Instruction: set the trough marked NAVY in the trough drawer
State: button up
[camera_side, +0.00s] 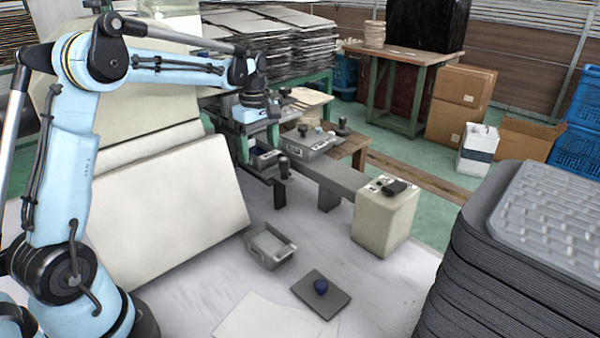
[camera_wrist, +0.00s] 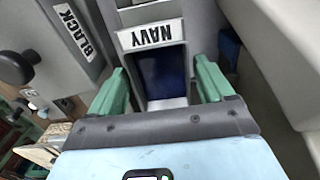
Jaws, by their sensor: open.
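The trough marked NAVY (camera_wrist: 152,34) shows in the wrist view, with a white label and a dark blue inside. In the side view a small grey trough with dark blue in it (camera_side: 267,158) sits below my gripper (camera_side: 260,140). My gripper (camera_wrist: 162,75) is open in the wrist view, with one green finger on each side of the trough; I cannot tell whether they touch it. An open grey box (camera_side: 262,261) lies on the white surface, empty as far as I see; I cannot tell whether it is the trough drawer.
A grey box marked BLACK (camera_wrist: 70,45) with a black knob stands close beside the trough. A beige block (camera_side: 385,222) stands right of centre, and a stack of dark trays (camera_side: 510,270) fills the right foreground.

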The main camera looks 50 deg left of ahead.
notch_tip(320, 180, up, 11)
jog(key=s+d+m+t, duration=0.2)
jog(key=s+d+m, duration=0.1)
jog(key=d+m, duration=0.15)
jog(key=s+d+f+m+t, duration=0.5)
jog(key=s+d+f+m, duration=0.4)
jog(key=s+d+m, duration=0.3)
jog(key=shift+s+d+m, duration=0.2)
jog(key=shift+m, duration=0.55)
jog(key=shift+o, duration=0.5)
